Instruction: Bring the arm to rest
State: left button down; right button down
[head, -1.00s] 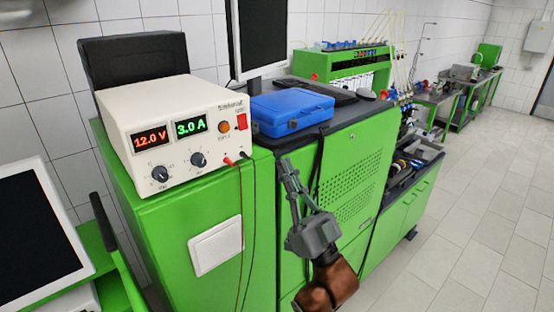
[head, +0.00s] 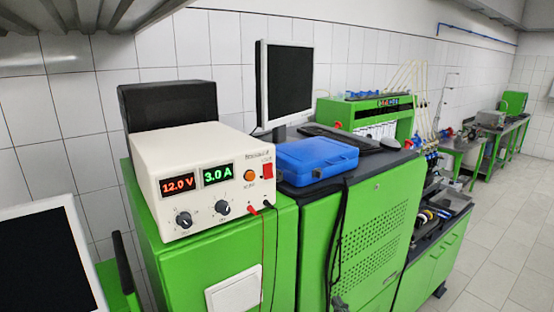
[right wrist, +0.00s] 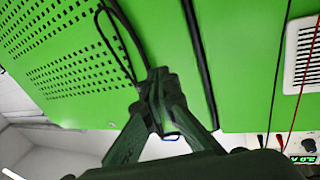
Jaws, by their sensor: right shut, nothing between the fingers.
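My right gripper (right wrist: 158,85) is shut and empty in the right wrist view, its fingertips together in front of the green cabinet. In the head view only a small dark tip of the right gripper (head: 340,304) shows at the bottom edge, before the perforated green cabinet (head: 372,240). The rest of the right arm is out of the picture. My left gripper is in neither view.
A white power supply (head: 205,180) reading 12.0 V and 3.0 A stands on the cabinets beside a blue case (head: 316,160) and a monitor (head: 286,85). A black cable (head: 337,225) hangs down the cabinet front. Open tiled floor (head: 490,265) lies at right.

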jog(key=s+d+f+g+h, duration=0.1)
jog(key=s+d+f+g, duration=0.3)
jog(key=f, duration=0.5)
jog(key=s+d+f+m+g+h, duration=0.1)
jog(key=s+d+f+h, duration=0.15)
jog(key=s+f, duration=0.45)
jog(key=s+d+f+g+h, duration=0.1)
jog(key=s+d+f+g, duration=0.3)
jog(key=f, duration=0.6)
jog(key=s+d+f+g+h, duration=0.1)
jog(key=s+d+f+g, duration=0.1)
jog(key=s+f, duration=0.35)
jog(key=s+d+f+m+g, duration=0.1)
jog(key=s+d+f+g, duration=0.15)
jog(key=s, duration=0.55)
jog(key=s+d+f+g+h, duration=0.1)
jog(key=s+d+f, duration=0.2)
jog(key=s, duration=0.3)
notch_tip(320, 180, down, 28)
jog(key=a+b, duration=0.1)
jog(key=a, duration=0.1)
jog(key=s+f+n+g+y+b, duration=0.1)
jog(key=s+f+g, duration=0.1)
jog(key=s+f, duration=1.9)
jog(key=shift+d+f, duration=0.25)
